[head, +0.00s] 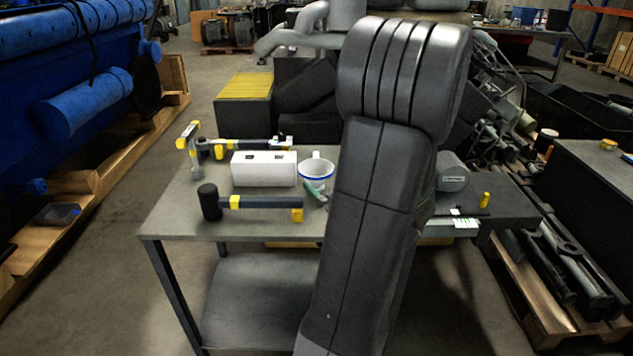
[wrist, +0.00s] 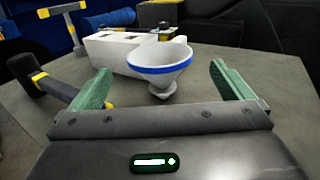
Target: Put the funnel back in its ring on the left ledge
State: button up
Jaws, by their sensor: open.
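The funnel (head: 316,172) is white with a blue rim band. It is on the grey workbench, just right of a white box, mouth up and spout down. In the wrist view the funnel (wrist: 160,62) shows between my two green fingers, seemingly a little beyond their tips. My gripper (wrist: 160,78) is open, with nothing between the fingers that I can see touching them. In the head view my arm hides most of the gripper; one green finger shows below the funnel. I cannot make out the ring or the left ledge in either view.
The white box (head: 263,168) with dark slots on top touches or nearly touches the funnel's left side. The bench's front left top (head: 180,220) is clear. A blue engine (head: 60,80) stands at left.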

aim_at(308, 160)
jog(key=shift+x, duration=3.85)
jog(key=c, duration=1.2)
